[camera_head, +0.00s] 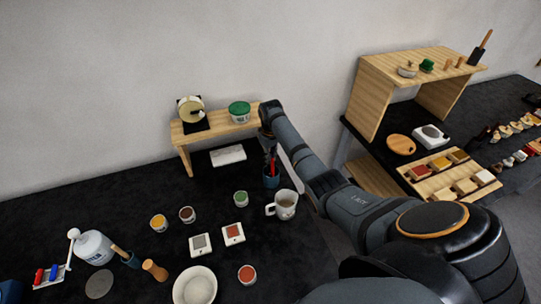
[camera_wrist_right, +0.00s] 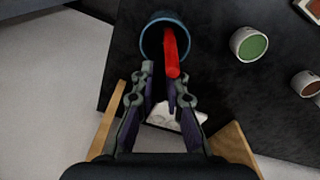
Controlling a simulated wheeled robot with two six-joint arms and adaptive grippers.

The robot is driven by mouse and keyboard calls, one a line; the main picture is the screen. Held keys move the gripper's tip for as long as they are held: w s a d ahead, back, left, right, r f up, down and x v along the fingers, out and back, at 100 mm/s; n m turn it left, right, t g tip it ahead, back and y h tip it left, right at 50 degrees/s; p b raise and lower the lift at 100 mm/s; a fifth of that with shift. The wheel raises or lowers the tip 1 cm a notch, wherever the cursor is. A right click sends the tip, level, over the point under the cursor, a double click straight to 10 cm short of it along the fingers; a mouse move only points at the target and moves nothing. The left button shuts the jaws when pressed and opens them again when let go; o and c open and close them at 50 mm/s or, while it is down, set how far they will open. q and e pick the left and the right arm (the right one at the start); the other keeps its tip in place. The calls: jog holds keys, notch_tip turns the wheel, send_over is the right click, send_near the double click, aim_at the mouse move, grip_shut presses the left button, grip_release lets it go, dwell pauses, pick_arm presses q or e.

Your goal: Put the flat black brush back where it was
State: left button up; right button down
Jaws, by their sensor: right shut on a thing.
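A blue cup (camera_head: 271,180) stands on the dark table near its far right edge, and in the right wrist view the cup (camera_wrist_right: 148,43) is just beyond my fingertips. A red-handled tool (camera_wrist_right: 171,52) leans in it and rises close to my right fingertip; it also shows in the head view (camera_head: 273,164). My right gripper (camera_wrist_right: 160,74) is shut on a thin dark thing, apparently the flat black brush, mostly hidden between the fingers. Black on black, its outline and lower end are unclear. In the head view my right gripper (camera_head: 269,147) is above the cup. My left gripper is out of view.
A white mug (camera_head: 286,205) and a green paint pot (camera_head: 240,199) stand close to the cup. A small wooden shelf (camera_head: 218,128) is behind it, with a white slab (camera_head: 228,155) beneath.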

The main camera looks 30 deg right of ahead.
jog(key=c, duration=1.8)
grip_release()
jog(key=shift+f, duration=0.15)
jog(key=shift+c, duration=0.2)
jog(key=o, duration=0.5)
jog(key=shift+c, duration=0.2)
jog(key=shift+r, duration=0.25)
notch_tip(320, 180, up, 12)
jog(key=b, duration=0.2)
jog(key=shift+s+b, duration=0.25)
jog(key=shift+b, duration=0.05)
